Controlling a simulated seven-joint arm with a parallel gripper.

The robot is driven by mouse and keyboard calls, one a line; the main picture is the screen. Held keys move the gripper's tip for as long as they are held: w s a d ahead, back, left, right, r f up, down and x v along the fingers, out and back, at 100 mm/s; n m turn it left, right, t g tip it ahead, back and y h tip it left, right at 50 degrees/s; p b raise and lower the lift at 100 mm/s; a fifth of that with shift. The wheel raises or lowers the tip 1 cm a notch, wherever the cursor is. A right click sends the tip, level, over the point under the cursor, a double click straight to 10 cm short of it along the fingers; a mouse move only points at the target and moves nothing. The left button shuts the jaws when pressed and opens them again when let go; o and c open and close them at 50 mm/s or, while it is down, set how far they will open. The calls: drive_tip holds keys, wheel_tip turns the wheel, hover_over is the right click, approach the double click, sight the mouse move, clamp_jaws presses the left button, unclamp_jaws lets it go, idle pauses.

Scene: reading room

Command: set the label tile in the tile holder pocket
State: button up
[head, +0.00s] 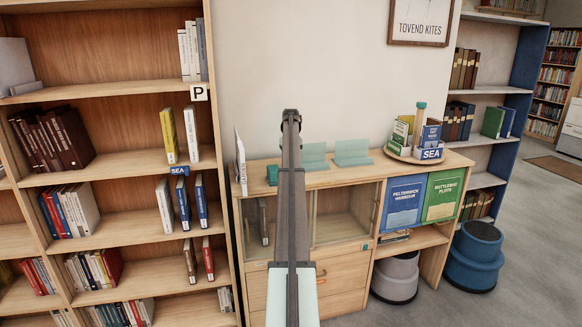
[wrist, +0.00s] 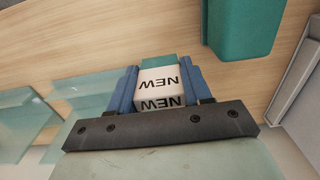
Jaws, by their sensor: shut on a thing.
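In the wrist view my gripper (wrist: 160,70) has its two blue fingers shut on the sides of a white label tile (wrist: 157,82). A teal strip (wrist: 158,61) shows just beyond the tile's far edge. I cannot tell whether it belongs to the tile or to a holder under it, or whether they touch. The pale wooden top of the low cabinet lies behind. In the head view my arm hides gripper and tile. I cannot make out the tile holder pocket for sure.
A teal block (wrist: 243,25) stands close to the gripper; the head view shows it on the cabinet top (head: 272,175). Translucent stands (head: 353,153) are to its right. A round tray with a SEA label (head: 429,154) is farther right. Bare wood lies between block and stands.

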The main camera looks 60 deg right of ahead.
drive_tip(key=shift+f, duration=1.2)
drive_tip(key=shift+f, duration=0.15)
drive_tip(key=o, duration=1.2)
drive_tip(key=shift+c, duration=0.2)
wheel_tip(320, 180, up, 11)
drive_tip(key=shift+r, duration=0.45)
drive_tip(key=shift+c, duration=0.3)
drive_tip(key=shift+r, duration=0.2)
drive_tip(key=c, duration=0.5)
